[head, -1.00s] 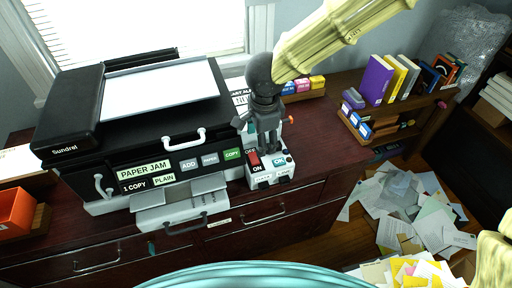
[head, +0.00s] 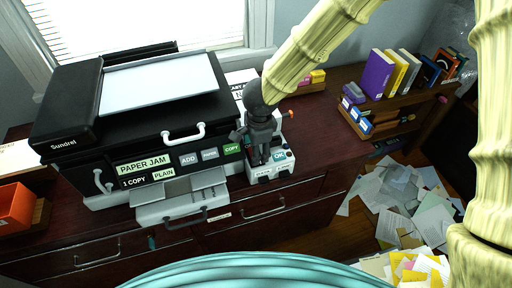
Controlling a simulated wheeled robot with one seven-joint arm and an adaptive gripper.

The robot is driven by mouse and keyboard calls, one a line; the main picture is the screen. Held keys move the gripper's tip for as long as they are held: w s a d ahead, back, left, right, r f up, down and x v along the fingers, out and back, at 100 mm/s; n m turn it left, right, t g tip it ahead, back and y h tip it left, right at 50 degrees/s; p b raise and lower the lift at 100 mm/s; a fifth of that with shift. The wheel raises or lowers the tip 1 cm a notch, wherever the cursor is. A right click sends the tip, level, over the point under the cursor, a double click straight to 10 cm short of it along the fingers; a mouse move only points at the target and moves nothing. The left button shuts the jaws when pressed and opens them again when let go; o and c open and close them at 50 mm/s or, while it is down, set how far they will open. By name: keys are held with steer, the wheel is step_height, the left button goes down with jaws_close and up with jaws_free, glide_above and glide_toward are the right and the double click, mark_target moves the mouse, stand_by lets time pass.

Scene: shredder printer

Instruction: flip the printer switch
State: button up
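The black printer (head: 130,100) stands on the dark wooden cabinet in the head view, with labels reading PAPER JAM, ADD and COPY. A small white switch box (head: 284,170) sits just right of the printer, with a teal OK button (head: 279,155) on its top. My gripper (head: 258,155) is low over the left part of this box, pointing down. It hides the red ON switch, so I cannot tell the switch's position or whether I touch it. The fingers overlap in this view, and I cannot tell whether they are open or shut.
A white handle (head: 184,134) sticks out of the printer front, left of my gripper. Books (head: 378,78) stand on a low shelf at the right. An orange tray (head: 14,207) is at the far left. Loose papers (head: 400,200) cover the floor at right.

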steer(key=shift+f, duration=0.2)
steer(key=c, duration=1)
steer(key=shift+r, duration=0.1)
steer(key=shift+r+p, duration=0.1)
steer(key=shift+p, duration=0.45)
steer(key=p, duration=0.2)
steer(key=shift+w+r+g+p, duration=0.1)
steer(key=shift+w+g+p, duration=0.05)
steer(key=shift+g+p, duration=0.2)
steer(key=shift+w+p, duration=0.1)
steer(key=shift+p, duration=1.15)
steer(key=shift+f+g+p, duration=0.2)
steer(key=shift+g+p, duration=0.05)
steer(key=shift+p, duration=0.45)
